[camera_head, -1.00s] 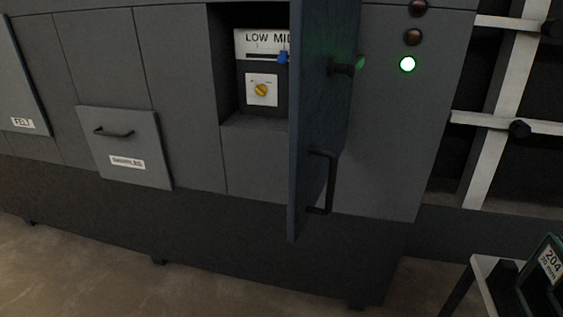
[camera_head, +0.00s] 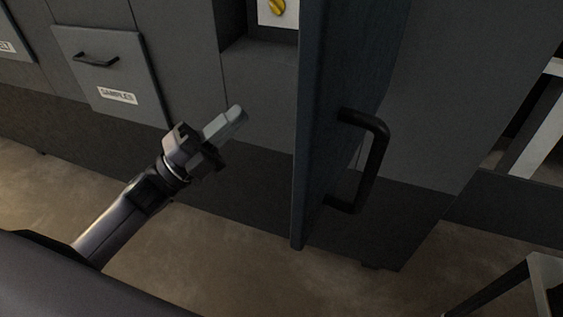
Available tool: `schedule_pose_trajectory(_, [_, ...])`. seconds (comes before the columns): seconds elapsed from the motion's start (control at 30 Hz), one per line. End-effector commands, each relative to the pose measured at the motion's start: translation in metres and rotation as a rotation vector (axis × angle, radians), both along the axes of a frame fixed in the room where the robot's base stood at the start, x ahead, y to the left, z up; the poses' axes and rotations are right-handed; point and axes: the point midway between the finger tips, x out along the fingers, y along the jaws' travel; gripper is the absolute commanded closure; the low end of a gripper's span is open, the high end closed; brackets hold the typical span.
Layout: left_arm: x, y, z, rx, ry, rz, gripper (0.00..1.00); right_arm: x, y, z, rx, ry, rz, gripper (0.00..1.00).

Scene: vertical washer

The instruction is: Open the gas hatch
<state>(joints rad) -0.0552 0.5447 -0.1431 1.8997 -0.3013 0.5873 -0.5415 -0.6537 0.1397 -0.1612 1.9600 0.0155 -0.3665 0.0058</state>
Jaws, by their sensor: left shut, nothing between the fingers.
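The hatch door (camera_head: 330,130) is a dark blue panel that stands swung outward from the grey cabinet, seen nearly edge-on. Its black bar handle (camera_head: 374,165) is on the right-hand face. Left of the door is an open recess (camera_head: 258,45) with a white plate and a yellow knob (camera_head: 277,7) at the top edge of the view. My left gripper (camera_head: 238,115) is shut and empty, left of the door and in front of the panel below the recess. It appears apart from the door. My right gripper is not in view.
A grey SAMPLES drawer (camera_head: 115,75) with a black handle is at the upper left. A white frame (camera_head: 540,130) is at the right, and a small table (camera_head: 545,275) is at the lower right. Bare floor (camera_head: 240,265) lies in front of the cabinet.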

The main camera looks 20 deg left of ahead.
Motion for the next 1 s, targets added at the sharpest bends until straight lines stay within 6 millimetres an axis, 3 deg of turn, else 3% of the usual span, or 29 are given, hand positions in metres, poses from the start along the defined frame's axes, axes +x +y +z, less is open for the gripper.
schedule_pose_trajectory(0.1, [-0.017,-0.006,0.037,0.232,-0.383,-0.081,1.0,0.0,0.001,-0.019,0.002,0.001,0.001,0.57])
schedule_pose_trajectory(0.2, [-0.039,-0.008,0.057,0.413,-0.687,-0.149,1.0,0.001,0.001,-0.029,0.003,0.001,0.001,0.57])
schedule_pose_trajectory(0.43, [-0.079,0.004,0.067,0.73,-1.203,-0.293,1.0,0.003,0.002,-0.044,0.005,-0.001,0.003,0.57])
schedule_pose_trajectory(0.6, [-0.091,0.012,0.066,0.823,-1.356,-0.351,1.0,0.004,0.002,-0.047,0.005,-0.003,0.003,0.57])
schedule_pose_trajectory(0.73, [-0.094,0.007,0.067,0.836,-1.378,-0.362,1.0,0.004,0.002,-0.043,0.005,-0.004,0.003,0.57])
schedule_pose_trajectory(1.0, [-0.105,-0.041,0.07,0.828,-1.376,-0.363,1.0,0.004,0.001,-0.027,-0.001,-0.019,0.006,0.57])
